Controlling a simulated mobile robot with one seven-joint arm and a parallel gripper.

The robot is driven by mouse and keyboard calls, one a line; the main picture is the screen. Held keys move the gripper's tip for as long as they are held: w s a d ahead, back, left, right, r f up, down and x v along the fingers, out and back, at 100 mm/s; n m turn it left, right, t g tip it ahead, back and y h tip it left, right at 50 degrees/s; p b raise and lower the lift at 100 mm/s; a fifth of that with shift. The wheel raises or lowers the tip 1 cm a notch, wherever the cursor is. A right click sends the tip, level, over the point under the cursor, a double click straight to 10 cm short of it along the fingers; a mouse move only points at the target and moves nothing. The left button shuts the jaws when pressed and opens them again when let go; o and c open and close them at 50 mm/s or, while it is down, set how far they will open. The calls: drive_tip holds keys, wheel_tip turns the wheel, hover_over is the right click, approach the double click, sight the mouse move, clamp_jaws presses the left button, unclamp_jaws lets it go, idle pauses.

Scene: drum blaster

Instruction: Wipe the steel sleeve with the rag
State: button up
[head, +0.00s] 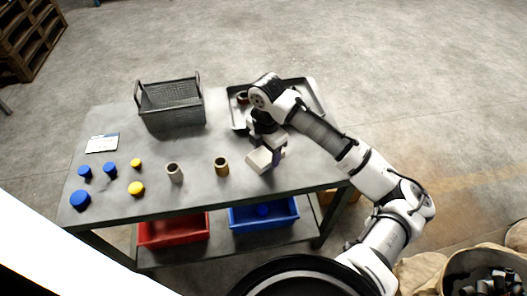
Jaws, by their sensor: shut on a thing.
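The steel sleeve (175,173) is a short grey hollow cylinder standing upright on the grey table, left of a brass-coloured sleeve (221,167). My gripper (275,160) is over the right part of the table, to the right of both sleeves and apart from them. It is shut on a small purple piece that looks like the rag (278,156). Only a little of the purple shows beside the pale hand, and the fingertips are mostly hidden.
A dark wire basket (171,104) stands at the back. A grey tray (318,98) with a dark reddish ring-shaped part (242,98) lies behind my arm. Blue and yellow caps (80,200) and a card (102,143) are at the left. Red (172,232) and blue (263,216) bins sit below.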

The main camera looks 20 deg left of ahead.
drive_tip(key=shift+w+d, duration=0.4)
drive_tip(key=shift+w, duration=0.35)
drive_tip(key=shift+w+d, duration=0.4)
drive_tip(key=shift+w, duration=0.35)
drive_tip(key=shift+s+a, duration=0.1)
drive_tip(key=shift+s+a+p, duration=0.1)
drive_tip(key=shift+s+a, duration=0.2)
drive_tip(key=shift+s, duration=0.35)
drive_tip(key=shift+s+a+p, duration=0.15)
drive_tip(key=shift+s+a, duration=0.2)
drive_tip(key=shift+s, duration=0.25)
drive_tip(key=shift+s+a+p, duration=0.1)
drive_tip(key=shift+s+a, duration=0.2)
drive_tip(key=shift+s, duration=0.35)
drive_tip(key=shift+w+d, duration=0.35)
drive_tip(key=shift+w, duration=0.3)
drive_tip(key=shift+w+d, duration=0.35)
drive_tip(key=shift+w, duration=0.3)
drive_tip(key=shift+w+d, duration=0.35)
drive_tip(key=shift+w, duration=0.3)
drive_tip(key=shift+s+a, duration=0.35)
drive_tip(key=shift+s, duration=0.3)
drive_tip(key=shift+s+a, duration=0.35)
drive_tip(key=shift+s, duration=0.35)
drive_tip(key=shift+s+a, duration=0.35)
drive_tip(key=shift+s, duration=0.3)
